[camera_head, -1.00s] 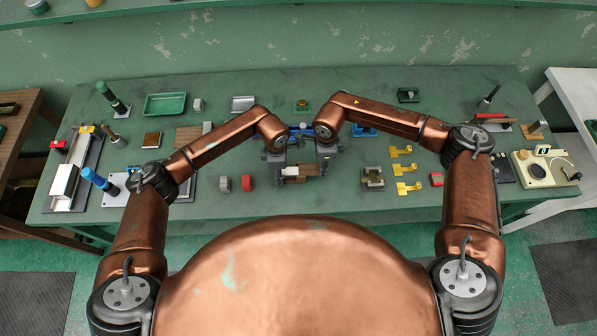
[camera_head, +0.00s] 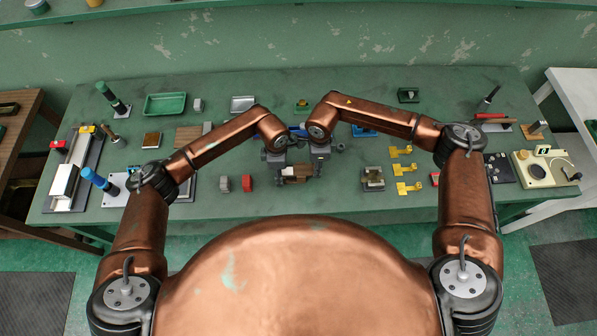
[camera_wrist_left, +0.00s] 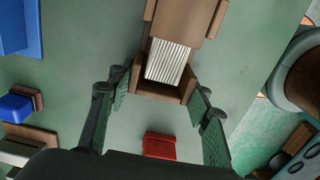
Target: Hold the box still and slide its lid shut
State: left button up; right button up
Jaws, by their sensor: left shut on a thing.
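The box (camera_wrist_left: 160,92) is brown with a pale ribbed part (camera_wrist_left: 168,62) showing at its open end in the left wrist view. A flat brown lid (camera_wrist_left: 183,18) covers its far part, so it stands partly open. In the head view the box (camera_head: 296,173) is small and partly hidden between my grippers. My left gripper (camera_wrist_left: 160,98) is shut on the box, one finger at each side; it also shows in the head view (camera_head: 277,172). My right gripper (camera_head: 317,168) is at the box's right side; its fingertips are too small to read.
A red block (camera_wrist_left: 159,146) lies close to the box, and a grey block (camera_head: 224,184) lies farther left. A grey fixture (camera_head: 373,178) and several yellow brackets (camera_head: 402,170) lie to the right. The table's front strip is clear.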

jog(key=shift+a, duration=0.75)
